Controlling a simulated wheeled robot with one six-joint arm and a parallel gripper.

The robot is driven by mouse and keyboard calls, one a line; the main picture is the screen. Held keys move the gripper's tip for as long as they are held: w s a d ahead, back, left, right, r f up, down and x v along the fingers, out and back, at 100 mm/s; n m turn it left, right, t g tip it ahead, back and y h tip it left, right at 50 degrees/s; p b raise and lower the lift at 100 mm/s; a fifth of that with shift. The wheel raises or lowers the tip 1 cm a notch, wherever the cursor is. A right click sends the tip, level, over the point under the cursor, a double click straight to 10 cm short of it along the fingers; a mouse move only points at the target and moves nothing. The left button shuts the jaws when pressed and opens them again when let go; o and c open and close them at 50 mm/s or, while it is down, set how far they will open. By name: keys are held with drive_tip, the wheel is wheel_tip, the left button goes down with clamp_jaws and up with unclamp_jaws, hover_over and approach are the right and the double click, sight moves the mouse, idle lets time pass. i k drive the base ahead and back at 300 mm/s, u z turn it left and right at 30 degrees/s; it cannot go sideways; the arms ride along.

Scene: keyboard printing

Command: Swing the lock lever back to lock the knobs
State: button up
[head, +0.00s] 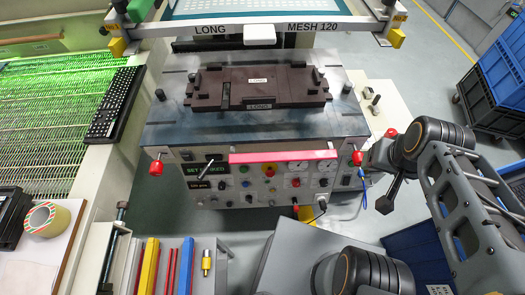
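The printing machine's front panel (270,185) faces me below the steel table. A small lever with a pale tip (205,173) slants across the green-lettered display (206,169) at the panel's left and covers part of its text. I take it for the lock lever. A red knob (156,168) sits at the panel's left end and another red knob (357,157) at its right end. My gripper (384,203) is right of the panel, near the right knob and far from the lever. Its dark fingers point down and left; their gap is not clear, and I see nothing held.
A red bar (283,156) runs along the panel's top. A dark fixture marked LONG (258,93) lies on the machine table (185,125) under the raised screen frame (260,28). Colored bars (150,265) and a yellow tool (206,263) lie at the front left. Blue crates (495,75) stand right.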

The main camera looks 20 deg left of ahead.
sight(205, 172)
drive_tip(key=z, duration=0.05)
drive_tip(key=k, duration=0.4)
drive_tip(key=u, duration=1.85)
drive_tip(key=k, duration=0.9)
drive_tip(key=z, duration=0.2)
drive_tip(key=i, duration=1.35)
drive_tip(key=u, duration=0.35)
